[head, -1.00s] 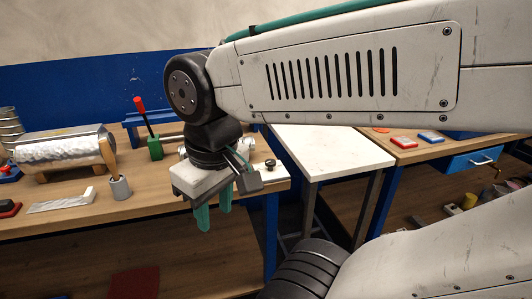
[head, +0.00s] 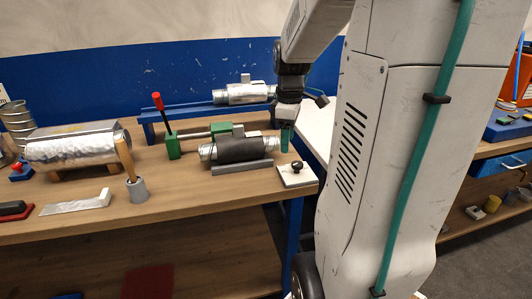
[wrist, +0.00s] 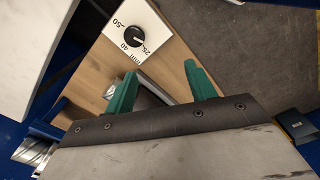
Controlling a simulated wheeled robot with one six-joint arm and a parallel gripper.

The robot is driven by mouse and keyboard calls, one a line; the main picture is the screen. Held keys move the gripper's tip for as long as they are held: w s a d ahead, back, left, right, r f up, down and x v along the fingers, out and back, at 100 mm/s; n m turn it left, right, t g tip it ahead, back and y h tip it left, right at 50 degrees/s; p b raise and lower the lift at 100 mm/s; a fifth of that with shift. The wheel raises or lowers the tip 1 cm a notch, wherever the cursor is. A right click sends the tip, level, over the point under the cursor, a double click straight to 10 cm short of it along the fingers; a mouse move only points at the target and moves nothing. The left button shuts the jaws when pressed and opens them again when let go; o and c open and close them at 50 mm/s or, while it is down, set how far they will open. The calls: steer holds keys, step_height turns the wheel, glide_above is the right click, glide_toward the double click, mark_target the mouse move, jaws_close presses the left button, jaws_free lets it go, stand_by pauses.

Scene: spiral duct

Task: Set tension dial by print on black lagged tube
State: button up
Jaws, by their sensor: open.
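The tension dial (head: 297,172) is a white square plate with a black knob at the bench's front right corner. In the wrist view the dial plate (wrist: 118,32) shows 50, 40, 25 and mm; the knob's exact setting is unclear. The black lagged tube (head: 240,149) has silver ends and lies on a grey cradle left of the dial. I cannot read any print on it. My gripper (head: 284,140) is open and empty, pointing down by the tube's right end, behind the dial. Its green fingers (wrist: 160,75) also show in the wrist view.
A silver tube (head: 245,94) rests on a blue rack behind. A green block with a red-tipped lever (head: 172,146), a grey cup (head: 137,190) and a foil-wrapped duct (head: 72,150) stand to the left. The bench front between cup and dial is clear.

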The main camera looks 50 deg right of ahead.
glide_above(298, 163)
step_height(298, 163, down, 2)
steer(key=shift+a+f+n, duration=0.15)
steer(key=shift+f+n, duration=0.1)
steer(key=shift+n, duration=0.15)
step_height(298, 163, down, 7)
steer(key=shift+f, duration=0.2)
steer(key=c, duration=1)
